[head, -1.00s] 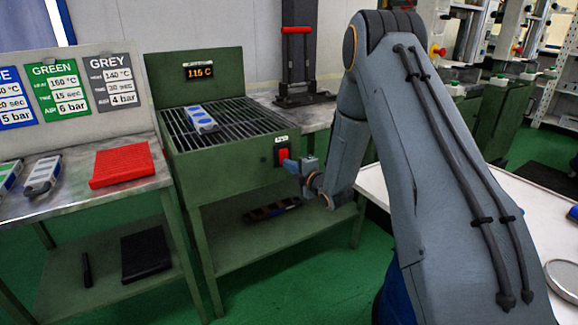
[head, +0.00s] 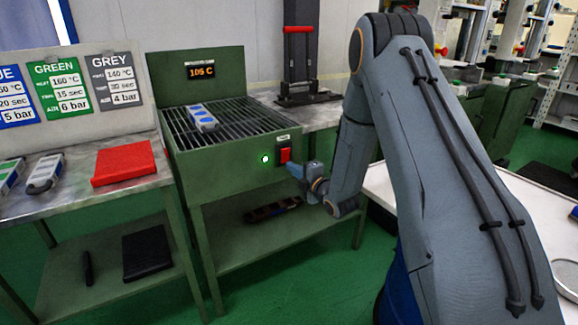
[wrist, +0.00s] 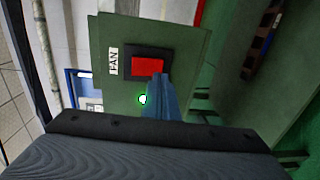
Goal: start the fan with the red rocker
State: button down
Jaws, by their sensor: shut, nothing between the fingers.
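The red rocker (head: 285,154) sits in a black frame on the front of the green cooling bench (head: 225,167), near its right edge. It also shows in the wrist view (wrist: 146,67) beside a label reading FAN. A green lamp (head: 265,159) glows to the left of the rocker. My gripper (head: 293,167) is shut and empty, just in front of the rocker's lower right. In the wrist view the blue fingers (wrist: 158,82) overlap the rocker's edge; I cannot tell whether they touch it. The bench display (head: 201,71) reads 105 C.
A grey mould with blue marks (head: 202,117) lies on the bench's slatted top. A steel table (head: 75,195) with a red mat (head: 123,163) stands at the left. A white table (head: 510,215) is at the right, behind my arm. A black press stand (head: 300,75) stands behind.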

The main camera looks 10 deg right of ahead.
jog(key=f+v, duration=0.2)
jog(key=v, duration=0.9)
jog(key=shift+d+f, duration=0.15)
jog(key=shift+d, duration=0.1)
jog(key=shift+s, duration=0.1)
